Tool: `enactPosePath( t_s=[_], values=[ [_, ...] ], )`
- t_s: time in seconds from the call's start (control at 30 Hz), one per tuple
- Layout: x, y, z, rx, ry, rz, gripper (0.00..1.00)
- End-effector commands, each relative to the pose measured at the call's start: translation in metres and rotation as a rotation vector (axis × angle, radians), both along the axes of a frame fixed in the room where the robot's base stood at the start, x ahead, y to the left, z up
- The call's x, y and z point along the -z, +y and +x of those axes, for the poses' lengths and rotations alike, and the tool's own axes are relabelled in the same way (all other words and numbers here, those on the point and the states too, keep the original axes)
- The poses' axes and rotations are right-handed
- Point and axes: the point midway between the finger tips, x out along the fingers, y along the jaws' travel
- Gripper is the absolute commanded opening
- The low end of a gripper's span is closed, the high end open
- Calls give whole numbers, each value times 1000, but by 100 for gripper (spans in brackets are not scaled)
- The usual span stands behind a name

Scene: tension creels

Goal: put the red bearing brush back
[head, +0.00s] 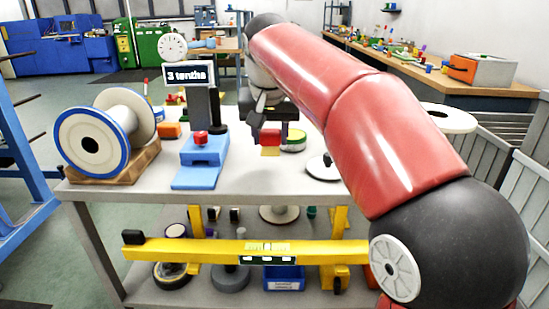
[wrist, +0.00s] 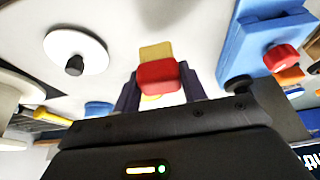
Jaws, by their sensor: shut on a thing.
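The red bearing brush (head: 270,137) has a red body and a tan bristle end. It is held above the table and also shows in the wrist view (wrist: 158,76), with the tan end pointing away from the camera. My gripper (head: 270,131) is shut on the red body, one dark finger on each side, as the wrist view (wrist: 160,84) shows. The brush hangs to the right of the blue stand (head: 205,150), apart from it. In the head view, the arm hides part of the tabletop behind the brush.
A big spool (head: 92,140) in a wooden cradle stands left. The table's front middle (head: 255,184) is bare. A yellow beam (head: 240,252) crosses below.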

Motion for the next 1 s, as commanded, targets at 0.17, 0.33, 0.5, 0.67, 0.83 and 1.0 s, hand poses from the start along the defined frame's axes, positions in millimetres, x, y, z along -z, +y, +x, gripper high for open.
enactPosePath(
  t_s=[0.17,0.33,0.5,0.67,0.83,1.0],
  values=[
    [26,5,0,0,0,0,23],
    [43,9,-1,0,-1,1,23],
    [39,9,-1,0,-1,1,23],
    [41,9,-1,0,0,0,23],
    [43,9,-1,0,0,0,55],
    [43,9,-1,0,0,0,63]
  ],
)
